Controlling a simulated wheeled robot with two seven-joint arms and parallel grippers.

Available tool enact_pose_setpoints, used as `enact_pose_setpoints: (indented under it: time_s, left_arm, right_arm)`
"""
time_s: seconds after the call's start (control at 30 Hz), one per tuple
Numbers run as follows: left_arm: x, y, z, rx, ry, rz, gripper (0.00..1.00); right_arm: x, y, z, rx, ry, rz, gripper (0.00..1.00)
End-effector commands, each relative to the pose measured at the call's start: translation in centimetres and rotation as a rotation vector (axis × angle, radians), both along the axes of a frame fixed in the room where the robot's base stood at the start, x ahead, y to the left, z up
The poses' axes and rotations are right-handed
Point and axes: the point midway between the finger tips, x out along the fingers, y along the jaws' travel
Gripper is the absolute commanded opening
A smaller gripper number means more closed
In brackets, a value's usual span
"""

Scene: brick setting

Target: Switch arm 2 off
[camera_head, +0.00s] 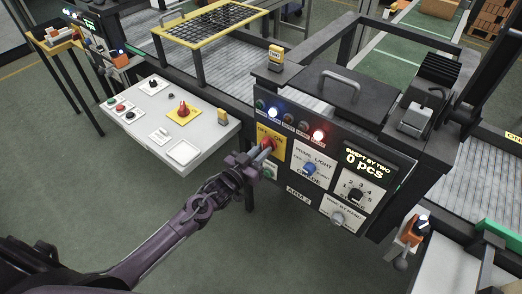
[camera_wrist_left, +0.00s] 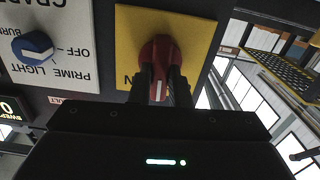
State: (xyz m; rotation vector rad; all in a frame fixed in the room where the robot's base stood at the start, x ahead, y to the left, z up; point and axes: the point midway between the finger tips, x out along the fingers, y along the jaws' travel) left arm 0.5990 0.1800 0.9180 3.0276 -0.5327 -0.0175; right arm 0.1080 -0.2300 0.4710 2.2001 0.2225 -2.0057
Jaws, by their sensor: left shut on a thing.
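The arm 2 panel (camera_head: 289,182) is a dark box front marked "ARM 2". On its left is a red rotary switch (camera_head: 268,145) on a yellow OFF/ON plate (camera_head: 278,134). My left gripper (camera_head: 262,152) is at this switch, with its jaws shut on the red handle. In the left wrist view the red handle (camera_wrist_left: 158,60) sits between the two dark fingers, in front of the yellow plate (camera_wrist_left: 190,35). The fingers hide part of the handle and the plate's lettering. My right gripper is not in view.
Right of the switch are a blue prime light knob (camera_head: 309,169), a selector dial (camera_head: 355,194) and a display reading "0 pcs" (camera_head: 367,161). A white control table (camera_head: 205,128) with another red switch (camera_head: 183,108) stands to the left. Open floor (camera_head: 110,210) lies in front.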

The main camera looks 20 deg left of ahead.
Motion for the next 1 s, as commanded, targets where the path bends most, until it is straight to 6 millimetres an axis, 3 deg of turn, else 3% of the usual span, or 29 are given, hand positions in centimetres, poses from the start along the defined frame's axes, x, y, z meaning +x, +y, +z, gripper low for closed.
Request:
enact_pose_setpoints:
  time_s: [0.5,1.0]
  left_arm:
    - [0.0,0.1,-0.1,-0.444,0.164,0.002,0.0]
    - [0.0,0.1,-0.2,-0.668,0.247,0.0,0.0]
  right_arm:
    - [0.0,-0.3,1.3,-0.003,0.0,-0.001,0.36]
    - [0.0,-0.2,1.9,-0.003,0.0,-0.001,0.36]
